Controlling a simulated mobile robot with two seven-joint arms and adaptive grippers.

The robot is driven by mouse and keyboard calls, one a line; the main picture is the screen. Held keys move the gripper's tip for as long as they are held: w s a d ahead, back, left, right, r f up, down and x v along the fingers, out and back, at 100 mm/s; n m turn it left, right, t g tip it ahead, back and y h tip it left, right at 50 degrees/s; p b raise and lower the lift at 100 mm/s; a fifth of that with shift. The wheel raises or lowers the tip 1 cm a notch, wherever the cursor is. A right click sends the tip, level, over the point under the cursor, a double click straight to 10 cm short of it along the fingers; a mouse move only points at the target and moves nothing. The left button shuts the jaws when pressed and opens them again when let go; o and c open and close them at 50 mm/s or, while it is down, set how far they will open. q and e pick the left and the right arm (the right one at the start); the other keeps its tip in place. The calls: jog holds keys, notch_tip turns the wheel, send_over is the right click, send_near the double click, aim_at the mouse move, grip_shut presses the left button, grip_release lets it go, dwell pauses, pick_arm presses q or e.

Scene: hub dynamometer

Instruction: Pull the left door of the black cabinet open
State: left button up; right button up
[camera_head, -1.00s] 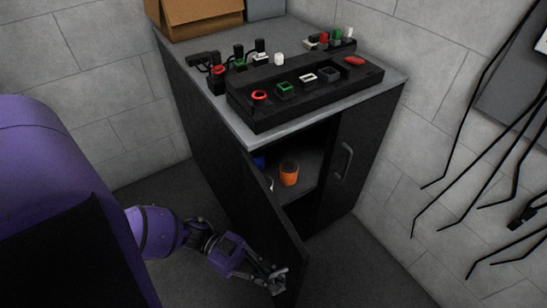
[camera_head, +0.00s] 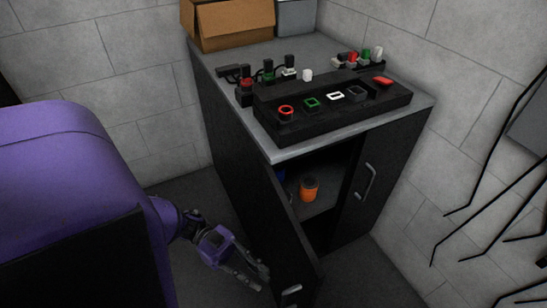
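The black cabinet (camera_head: 232,140) stands in the middle of the view. Its left door (camera_head: 278,238) is swung partly open towards me, and the dark interior shows behind it. The left door's handle (camera_head: 290,291) shows low on the door's outer face near its free edge. My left gripper (camera_head: 257,280) is just left of the handle, apart from it and empty, with its two fingers spread. The right door (camera_head: 385,165) with its grey handle (camera_head: 366,182) is shut. My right gripper is not in view.
An orange cup (camera_head: 309,189) stands on the shelf inside. The grey cabinet top (camera_head: 290,50) carries a black tray (camera_head: 330,113) with coloured parts and a cardboard box (camera_head: 233,24). Black rods (camera_head: 490,150) hang along the right wall. Floor shows in front of the cabinet.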

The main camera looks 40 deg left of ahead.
pick_arm(q)
jog(key=shift+s+a, duration=0.2)
jog(key=shift+a, duration=1.5)
